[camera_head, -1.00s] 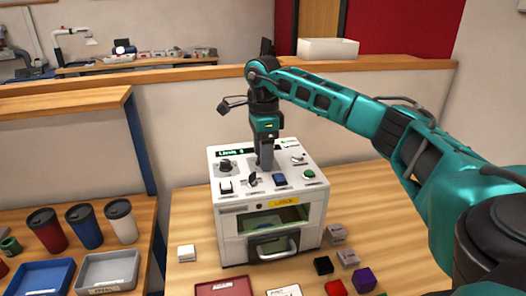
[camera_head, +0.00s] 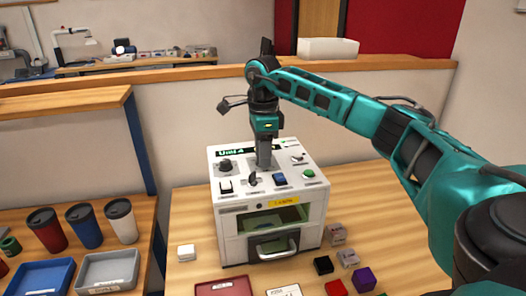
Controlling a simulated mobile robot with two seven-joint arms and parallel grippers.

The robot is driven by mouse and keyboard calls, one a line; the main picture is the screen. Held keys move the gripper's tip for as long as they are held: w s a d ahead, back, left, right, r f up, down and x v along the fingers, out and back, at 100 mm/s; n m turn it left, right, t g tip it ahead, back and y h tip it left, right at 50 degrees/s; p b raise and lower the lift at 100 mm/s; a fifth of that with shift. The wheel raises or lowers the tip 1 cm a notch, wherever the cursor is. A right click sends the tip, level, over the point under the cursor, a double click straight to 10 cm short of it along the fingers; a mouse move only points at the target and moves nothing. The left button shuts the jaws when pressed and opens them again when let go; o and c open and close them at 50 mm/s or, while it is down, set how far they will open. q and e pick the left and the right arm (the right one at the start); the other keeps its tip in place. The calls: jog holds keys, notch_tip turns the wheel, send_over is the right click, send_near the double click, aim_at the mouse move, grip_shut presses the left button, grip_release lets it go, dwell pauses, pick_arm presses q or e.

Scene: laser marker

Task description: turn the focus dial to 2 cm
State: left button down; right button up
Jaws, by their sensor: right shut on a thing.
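The laser marker (camera_head: 230,225) is a white box on the wooden table, with knobs, switches and buttons on its top panel. A small green-lit display (camera_head: 232,152) is at the panel's back left; its text is too blurred to read surely. My right gripper (camera_head: 264,165) points straight down at the back middle of the panel, shut on a control there. The gripper hides that control, so I cannot see its marks or setting; it may be the focus dial. A black knob (camera_head: 225,166) stands left of the gripper, and another knob (camera_head: 252,179) in front. My left gripper is not in view.
A green button (camera_head: 308,174) and a blue switch (camera_head: 280,179) are near the gripper. Several small blocks, including a purple one (camera_head: 364,279), lie right of the machine. Cups and trays, one blue (camera_head: 40,278), stand on the left table. A low partition is behind.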

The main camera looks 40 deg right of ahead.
jog(key=m, duration=0.8)
jog(key=shift+m, duration=0.3)
jog(key=m, duration=0.4)
jog(key=shift+m, duration=0.3)
jog(key=m, duration=0.4)
jog(key=shift+m, duration=0.3)
jog(key=o, duration=1)
jog(key=shift+o, duration=0.2)
jog(key=shift+r, duration=0.1)
